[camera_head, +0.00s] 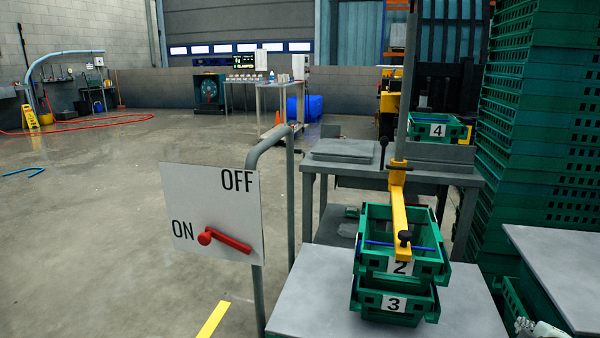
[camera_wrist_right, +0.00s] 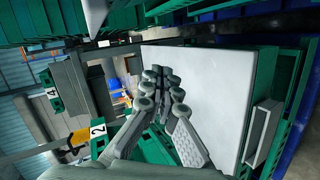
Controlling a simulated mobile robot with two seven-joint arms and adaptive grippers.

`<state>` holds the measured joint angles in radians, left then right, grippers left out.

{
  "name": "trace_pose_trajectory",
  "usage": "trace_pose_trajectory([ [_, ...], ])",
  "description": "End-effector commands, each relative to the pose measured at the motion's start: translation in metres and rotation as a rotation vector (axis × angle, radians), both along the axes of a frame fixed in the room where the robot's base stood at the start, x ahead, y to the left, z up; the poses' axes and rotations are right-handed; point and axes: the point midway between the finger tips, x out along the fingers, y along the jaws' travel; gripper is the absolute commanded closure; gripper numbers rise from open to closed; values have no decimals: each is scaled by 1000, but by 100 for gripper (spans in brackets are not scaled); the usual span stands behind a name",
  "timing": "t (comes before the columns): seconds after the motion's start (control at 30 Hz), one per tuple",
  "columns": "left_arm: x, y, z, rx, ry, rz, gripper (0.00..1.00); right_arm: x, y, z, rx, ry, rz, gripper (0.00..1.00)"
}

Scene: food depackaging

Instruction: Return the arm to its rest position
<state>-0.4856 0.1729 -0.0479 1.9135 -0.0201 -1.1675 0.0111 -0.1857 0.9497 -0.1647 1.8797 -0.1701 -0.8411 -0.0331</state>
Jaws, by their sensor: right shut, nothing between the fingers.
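My right gripper (camera_head: 538,328) shows only in part at the bottom right corner of the head view, low beside the grey table on the right. In the right wrist view its fingers (camera_wrist_right: 161,82) are together with nothing held between them. They lie in front of a pale flat table top (camera_wrist_right: 215,70). My left gripper is in neither view.
Green crates 2 (camera_head: 376,262) and 3 (camera_head: 368,302) are stacked on a grey table (camera_head: 300,300) under a yellow arm (camera_head: 399,205). Crate 4 (camera_head: 462,133) stands behind. A tall green crate stack (camera_head: 535,120) rises at right. The switch board (camera_head: 190,190) has a red lever (camera_head: 228,241) with its knob near ON.

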Motion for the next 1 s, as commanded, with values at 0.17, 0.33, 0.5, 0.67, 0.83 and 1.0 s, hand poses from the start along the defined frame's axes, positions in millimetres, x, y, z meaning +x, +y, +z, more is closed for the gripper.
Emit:
trace_pose_trajectory([
  [0.17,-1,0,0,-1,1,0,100,-69,-30,-53,28,167,-158,100],
  [0.33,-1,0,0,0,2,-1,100,-123,-48,-83,37,284,-270,100],
  [0.5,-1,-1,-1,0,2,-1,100,-174,-60,-107,43,391,-369,100],
  [0.67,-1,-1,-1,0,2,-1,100,-190,-16,-145,187,402,-405,100],
  [0.83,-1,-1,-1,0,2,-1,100,-210,40,-183,344,423,-450,100],
  [1.0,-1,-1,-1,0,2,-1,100,-228,120,-220,547,450,-507,100],
])
